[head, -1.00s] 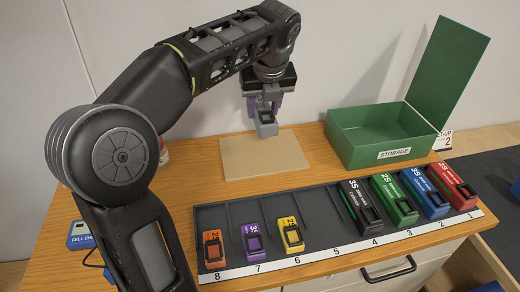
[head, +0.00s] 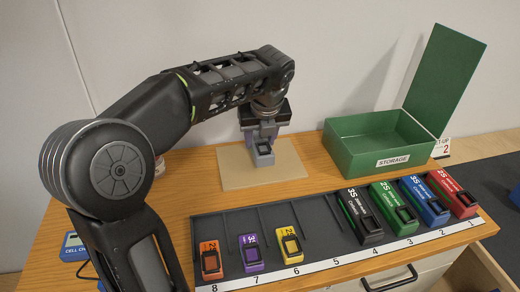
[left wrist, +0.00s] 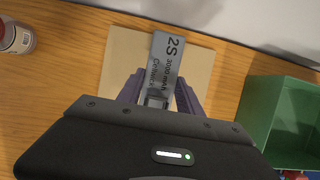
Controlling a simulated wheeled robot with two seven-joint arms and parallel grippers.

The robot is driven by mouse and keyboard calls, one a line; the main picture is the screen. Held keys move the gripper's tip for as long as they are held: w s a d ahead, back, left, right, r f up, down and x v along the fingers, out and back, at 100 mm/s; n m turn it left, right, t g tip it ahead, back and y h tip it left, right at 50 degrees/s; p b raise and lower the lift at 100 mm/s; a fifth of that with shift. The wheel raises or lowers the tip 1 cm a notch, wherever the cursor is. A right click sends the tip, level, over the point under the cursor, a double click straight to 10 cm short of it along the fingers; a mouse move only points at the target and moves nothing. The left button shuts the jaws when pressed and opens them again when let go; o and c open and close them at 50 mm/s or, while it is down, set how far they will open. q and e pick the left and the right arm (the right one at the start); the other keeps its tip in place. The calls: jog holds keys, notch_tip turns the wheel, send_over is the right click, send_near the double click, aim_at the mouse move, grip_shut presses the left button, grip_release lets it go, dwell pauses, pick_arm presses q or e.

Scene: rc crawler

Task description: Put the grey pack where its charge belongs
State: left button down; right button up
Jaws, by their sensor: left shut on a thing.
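The grey pack (head: 264,158) is between the fingers of my left gripper (head: 262,140), which is shut on it. In the left wrist view the pack (left wrist: 166,62) reads 2S 3000 mAh, and the gripper fingers (left wrist: 158,95) are on both sides of its dark-socketed end. The pack is low over the tan board (head: 235,178); I cannot tell whether it touches. The dark rack (head: 325,235) has numbered places 8 to 1 from left to right; place 5 is empty. The blue cell checker (head: 76,246) is partly hidden by my arm. My right gripper is not in view.
Orange (head: 210,260), purple (head: 251,254) and yellow (head: 289,245) packs fill the rack's left places. Black (head: 360,217), green (head: 394,208), blue (head: 424,202) and red (head: 455,193) packs fill its right. The green storage box (head: 350,145) stands open behind.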

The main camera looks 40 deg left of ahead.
aim_at(261, 144)
pick_arm(q)
jog(key=shift+f, duration=1.7)
jog(key=c, duration=0.8)
grip_release()
jog(key=shift+f, duration=0.15)
jog(key=v, duration=1.2)
jog(key=shift+p, duration=0.4)
